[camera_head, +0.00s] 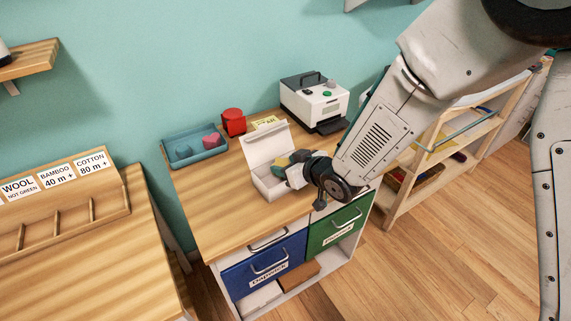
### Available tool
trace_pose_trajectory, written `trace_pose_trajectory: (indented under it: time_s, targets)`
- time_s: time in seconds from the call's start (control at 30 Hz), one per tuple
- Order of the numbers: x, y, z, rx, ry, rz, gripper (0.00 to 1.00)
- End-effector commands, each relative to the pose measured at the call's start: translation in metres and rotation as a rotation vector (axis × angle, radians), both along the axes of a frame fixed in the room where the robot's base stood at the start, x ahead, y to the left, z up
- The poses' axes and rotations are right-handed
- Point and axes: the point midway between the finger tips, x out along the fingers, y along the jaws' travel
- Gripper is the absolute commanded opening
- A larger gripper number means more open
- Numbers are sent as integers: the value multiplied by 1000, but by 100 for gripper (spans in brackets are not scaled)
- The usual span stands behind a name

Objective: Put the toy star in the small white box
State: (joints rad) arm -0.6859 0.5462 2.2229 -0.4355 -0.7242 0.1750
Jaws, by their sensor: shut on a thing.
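The small white box (268,186) stands on the wooden desk top with its lid (266,145) raised at the back. My gripper (287,165) is at the box's right side, over its opening. It is shut on a small yellowish thing (283,161), which looks like the toy star. Its outline is too small and too covered to make out fully. My gripper and wrist hide the right part of the box and most of its inside. I cannot tell whether the held thing touches the box.
A blue tray (209,152) with small shapes, a red container (233,122) and a white printer-like machine (314,99) stand along the back of the desk (222,215). Blue (266,270) and green (338,229) drawers are below. The desk's front left is clear.

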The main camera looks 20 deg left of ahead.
Motion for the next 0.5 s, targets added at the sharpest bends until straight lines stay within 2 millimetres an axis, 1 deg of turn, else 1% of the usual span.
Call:
trace_pose_trajectory:
  time_s: [0.17, 0.5]
  targets:
    - [-1, 1, 0, 0, 0, 1, 28]
    - [-2, 2, -11, -1, 1, 3, 28]
